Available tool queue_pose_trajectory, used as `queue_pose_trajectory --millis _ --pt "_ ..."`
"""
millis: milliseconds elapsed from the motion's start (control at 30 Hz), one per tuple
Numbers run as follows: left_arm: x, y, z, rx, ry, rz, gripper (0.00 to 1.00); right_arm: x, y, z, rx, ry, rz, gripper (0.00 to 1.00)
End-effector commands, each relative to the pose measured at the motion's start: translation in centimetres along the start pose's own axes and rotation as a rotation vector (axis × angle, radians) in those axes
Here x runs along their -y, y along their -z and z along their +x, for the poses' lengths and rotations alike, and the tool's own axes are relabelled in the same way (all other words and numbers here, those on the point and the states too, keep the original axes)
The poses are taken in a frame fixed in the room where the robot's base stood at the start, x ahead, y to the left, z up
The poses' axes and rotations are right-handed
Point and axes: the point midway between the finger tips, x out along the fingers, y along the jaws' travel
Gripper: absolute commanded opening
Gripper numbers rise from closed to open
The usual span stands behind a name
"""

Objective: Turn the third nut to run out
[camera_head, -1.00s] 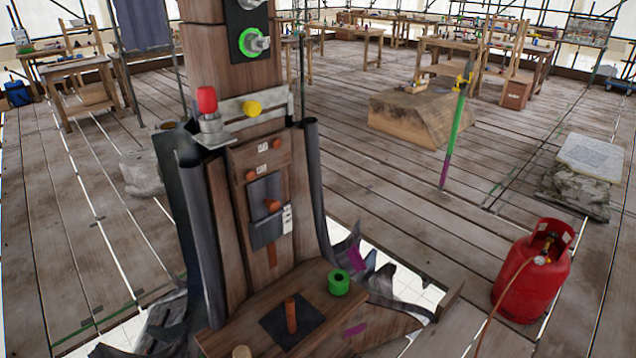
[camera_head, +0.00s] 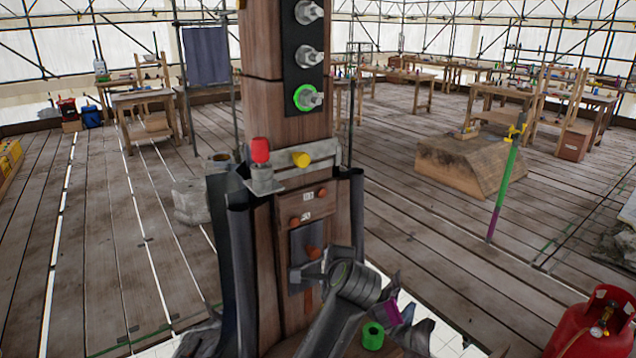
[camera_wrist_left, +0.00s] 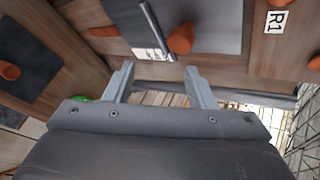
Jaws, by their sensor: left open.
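A black plate (camera_head: 306,75) on the timber column carries a vertical row of grey nuts on studs. The top nut (camera_head: 308,12) and middle nut (camera_head: 308,56) are plain; the lowest visible nut (camera_head: 309,98) has a bright green ring. My left gripper (camera_head: 296,274) is well below them, in front of the column's lower face, by a grey sheet with orange pegs. In the left wrist view its two fingers (camera_wrist_left: 158,68) are apart with nothing between them. My right gripper is out of view.
A metal bracket with a red cap (camera_head: 260,150) and a yellow knob (camera_head: 300,159) crosses the column below the nuts. Dark curled sheets flank the column. A green ring-shaped piece (camera_head: 372,336) sits low down. A red gas cylinder (camera_head: 590,325) stands at right.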

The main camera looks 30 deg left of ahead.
Motion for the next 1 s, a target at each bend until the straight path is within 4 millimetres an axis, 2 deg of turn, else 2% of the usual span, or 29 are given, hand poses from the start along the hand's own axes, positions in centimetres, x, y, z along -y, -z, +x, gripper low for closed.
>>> queue_pose_trajectory --millis 33,167,267,400,467,600,700,800,900,1000 --pt "3.3 0.6 -1.2 0.017 0.040 0.047 0.50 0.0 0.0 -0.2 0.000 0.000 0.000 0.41" --pt "10.4 1.0 -4.4 0.093 0.120 0.192 0.50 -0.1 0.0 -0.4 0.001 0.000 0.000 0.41" --pt "15.6 1.0 -7.6 0.161 0.169 0.294 0.50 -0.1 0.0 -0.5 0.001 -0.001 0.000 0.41" --pt "22.3 0.3 -13.0 0.268 0.217 0.425 0.50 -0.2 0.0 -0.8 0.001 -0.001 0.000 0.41" --pt "25.1 -0.2 -15.7 0.318 0.232 0.475 0.50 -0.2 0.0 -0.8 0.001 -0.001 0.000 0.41" --pt "30.5 -1.9 -22.4 0.435 0.244 0.583 0.50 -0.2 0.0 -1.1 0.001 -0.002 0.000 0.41" --pt "33.5 -3.3 -27.2 0.513 0.237 0.646 0.50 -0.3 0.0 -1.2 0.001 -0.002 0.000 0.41" --pt "35.6 -4.8 -31.3 0.577 0.221 0.693 0.50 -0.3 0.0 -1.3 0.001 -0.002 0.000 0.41" --pt "36.7 -5.8 -34.2 0.619 0.204 0.725 0.50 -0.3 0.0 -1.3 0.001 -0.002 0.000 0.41" --pt "37.3 -6.5 -35.8 0.642 0.193 0.744 0.50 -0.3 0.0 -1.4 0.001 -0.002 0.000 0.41"
